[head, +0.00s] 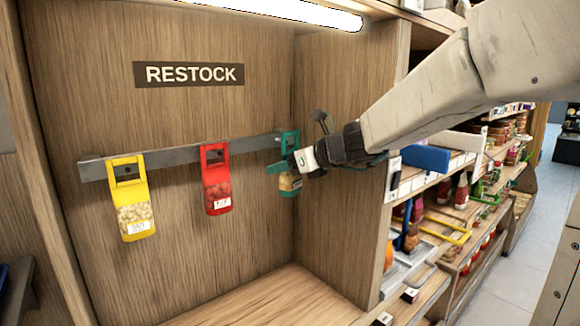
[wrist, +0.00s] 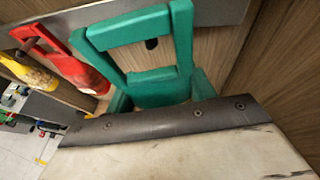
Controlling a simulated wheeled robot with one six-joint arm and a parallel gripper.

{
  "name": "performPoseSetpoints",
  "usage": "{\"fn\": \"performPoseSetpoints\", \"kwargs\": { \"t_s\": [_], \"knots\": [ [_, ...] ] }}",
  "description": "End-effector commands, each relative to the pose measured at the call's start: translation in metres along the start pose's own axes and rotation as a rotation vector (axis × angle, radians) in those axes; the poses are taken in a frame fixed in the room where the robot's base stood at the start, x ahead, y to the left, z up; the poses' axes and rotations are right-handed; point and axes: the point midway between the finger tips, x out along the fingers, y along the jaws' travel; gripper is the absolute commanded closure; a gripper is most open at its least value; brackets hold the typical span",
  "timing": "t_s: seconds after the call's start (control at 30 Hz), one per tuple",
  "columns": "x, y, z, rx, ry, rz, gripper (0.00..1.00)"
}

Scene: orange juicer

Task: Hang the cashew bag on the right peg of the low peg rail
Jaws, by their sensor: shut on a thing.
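The teal-framed bag (head: 290,186), which I take to be the cashew bag, is at the right end of the low grey peg rail (head: 255,145). Its pale tan contents show low in the frame. My gripper (head: 287,166) is shut on this bag from the right. In the wrist view the teal frame (wrist: 153,88) stands in front of the rail (wrist: 225,12). A dark peg (wrist: 152,44) shows through the frame's opening, just below its top bar. I cannot tell whether the bar rests on the peg.
A yellow bag (head: 136,212) hangs at the rail's left, and a red bag (head: 217,190) hangs mid-rail. A wooden side wall (head: 340,110) stands close right of the teal bag. Stocked shelves (head: 440,225) lie beyond it. The space below the bags is clear.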

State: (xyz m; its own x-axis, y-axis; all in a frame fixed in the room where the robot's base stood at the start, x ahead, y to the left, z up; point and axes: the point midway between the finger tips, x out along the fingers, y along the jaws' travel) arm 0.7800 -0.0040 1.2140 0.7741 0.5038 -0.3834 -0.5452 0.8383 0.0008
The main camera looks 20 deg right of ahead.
Motion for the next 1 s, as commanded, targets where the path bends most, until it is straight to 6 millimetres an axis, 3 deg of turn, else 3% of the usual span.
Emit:
{"fn": "performPoseSetpoints", "kwargs": {
  "t_s": [0.7, 1.0],
  "knots": [
    [0.039, -0.011, 0.01, -0.001, 0.0, 0.0, 0.69],
    [0.045, -0.012, 0.008, 0.0, -0.001, -0.001, 0.69]
  ]
}}
